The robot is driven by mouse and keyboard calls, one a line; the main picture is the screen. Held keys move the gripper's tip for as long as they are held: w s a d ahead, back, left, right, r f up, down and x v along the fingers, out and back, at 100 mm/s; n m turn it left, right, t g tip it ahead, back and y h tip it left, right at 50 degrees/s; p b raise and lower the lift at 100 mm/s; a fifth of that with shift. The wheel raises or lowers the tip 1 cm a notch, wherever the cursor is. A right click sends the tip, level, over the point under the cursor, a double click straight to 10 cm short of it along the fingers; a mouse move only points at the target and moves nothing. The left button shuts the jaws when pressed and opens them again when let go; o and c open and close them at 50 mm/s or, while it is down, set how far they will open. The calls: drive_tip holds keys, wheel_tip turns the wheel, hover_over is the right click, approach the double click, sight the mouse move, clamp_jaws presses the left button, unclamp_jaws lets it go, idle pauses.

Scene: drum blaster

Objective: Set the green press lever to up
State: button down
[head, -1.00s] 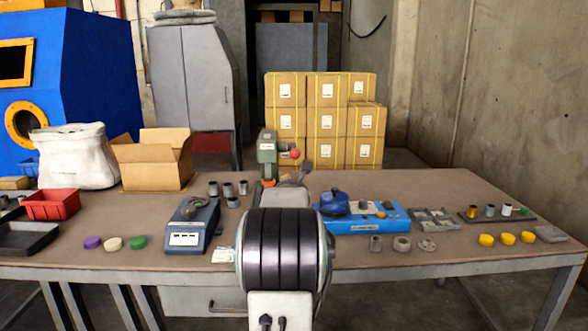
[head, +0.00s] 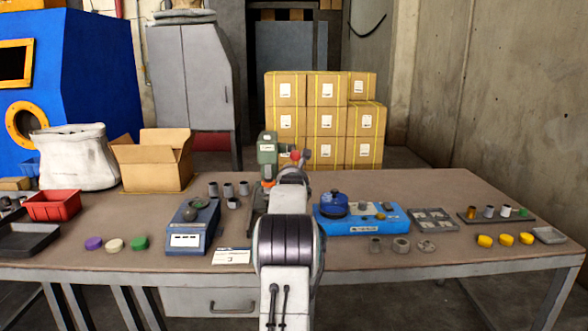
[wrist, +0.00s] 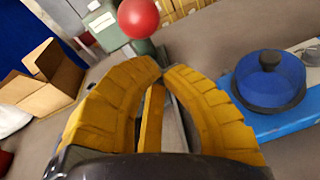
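The green press (head: 267,150) stands upright at the back middle of the table. Its lever ends in a red ball knob (head: 295,155), beside the press head on its right, at about the head's height. In the wrist view the red ball (wrist: 138,18) is at the top, just beyond my fingertips, with the press's green body (wrist: 105,28) to its left. My gripper (wrist: 164,70) has yellow fingers whose tips come nearly together, with nothing seen held between them. The ball looks apart from the tips. My arm hides the gripper and most of the lever in the head view.
A blue device with a round blue cover (head: 333,203) stands right of my arm. A blue-grey scale (head: 193,228) and several small grey cups (head: 228,189) are to the left. An open cardboard box (head: 152,165) is at the back left. The table's back right is clear.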

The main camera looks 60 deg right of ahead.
drive_tip(key=shift+d+r, duration=0.35)
drive_tip(key=shift+r, duration=0.25)
drive_tip(key=shift+r+p, duration=0.15)
drive_tip(key=shift+p, duration=0.15)
